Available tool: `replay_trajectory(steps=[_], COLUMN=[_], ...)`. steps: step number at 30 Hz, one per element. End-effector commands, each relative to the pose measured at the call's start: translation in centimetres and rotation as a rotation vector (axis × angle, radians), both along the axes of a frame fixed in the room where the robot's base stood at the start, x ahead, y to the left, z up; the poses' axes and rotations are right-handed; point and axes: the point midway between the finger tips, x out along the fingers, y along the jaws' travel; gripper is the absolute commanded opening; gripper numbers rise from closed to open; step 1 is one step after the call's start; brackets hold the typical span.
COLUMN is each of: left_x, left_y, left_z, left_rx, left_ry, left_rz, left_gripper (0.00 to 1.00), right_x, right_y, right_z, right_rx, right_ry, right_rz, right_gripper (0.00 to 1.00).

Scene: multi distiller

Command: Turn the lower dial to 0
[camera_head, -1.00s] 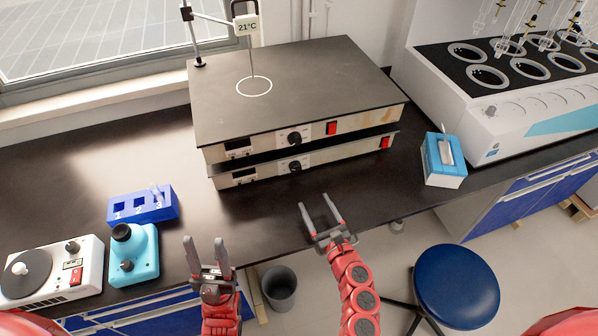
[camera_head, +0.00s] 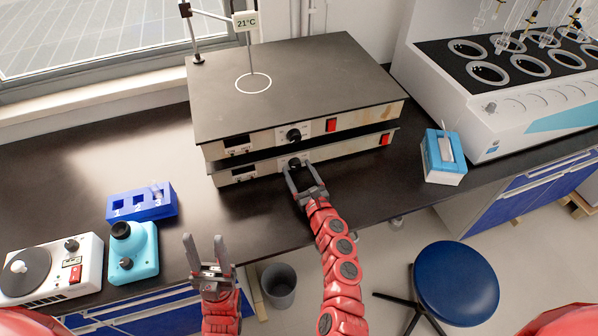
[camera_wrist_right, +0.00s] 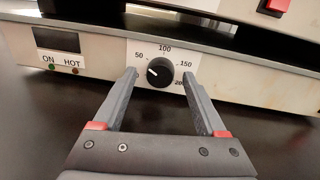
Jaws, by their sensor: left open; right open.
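Two hot plates are stacked on the bench. The lower hot plate (camera_head: 349,150) carries the lower dial (camera_head: 294,163), a black knob partly hidden behind my right gripper in the head view. In the right wrist view the lower dial (camera_wrist_right: 160,72) shows whole, its white mark pointing left, somewhat below the 50. My right gripper (camera_head: 300,173) is open, its fingers on either side of the dial, with a gap to the knob on both sides (camera_wrist_right: 160,85). My left gripper (camera_head: 206,240) is open and empty at the bench's front edge, far from the dial.
The upper hot plate (camera_head: 290,90) has its own dial (camera_head: 294,135) and a red switch. A blue tube rack (camera_head: 142,203), a teal device (camera_head: 132,252) and a white stirrer (camera_head: 50,270) stand left. A blue box (camera_head: 443,158) stands right.

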Motion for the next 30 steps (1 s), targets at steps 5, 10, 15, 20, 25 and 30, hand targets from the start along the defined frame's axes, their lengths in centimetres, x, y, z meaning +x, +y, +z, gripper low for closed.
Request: replay_trajectory(steps=[5,10,15,20,25,30], left_x=[0.00,0.00,0.00,-0.01,0.00,0.00], left_y=[0.00,0.00,0.00,0.00,0.00,0.00], left_z=[0.01,0.01,0.01,-0.01,-0.14,-0.45], left_rx=[0.000,0.000,0.000,0.000,0.000,0.000], left_ry=[0.000,0.000,0.000,0.000,0.000,0.000], left_rz=[0.000,0.000,0.000,0.000,0.000,0.000], left_gripper=[0.50,0.50,0.50,0.50,0.50,0.50], right_x=[-0.02,-0.01,-0.02,-0.02,-0.01,0.02], right_y=[-0.02,-0.02,-0.03,-0.03,-0.06,-0.08], right_z=[0.01,0.02,0.02,0.01,0.01,0.06], right_rx=[0.000,0.000,0.000,-0.003,-0.031,-0.107], right_ry=[0.000,0.000,0.000,-0.001,-0.011,-0.037], right_rz=[0.000,-0.001,-0.001,-0.001,-0.001,-0.002], right_gripper=[0.58,0.27,0.00,0.00,0.00,0.00])
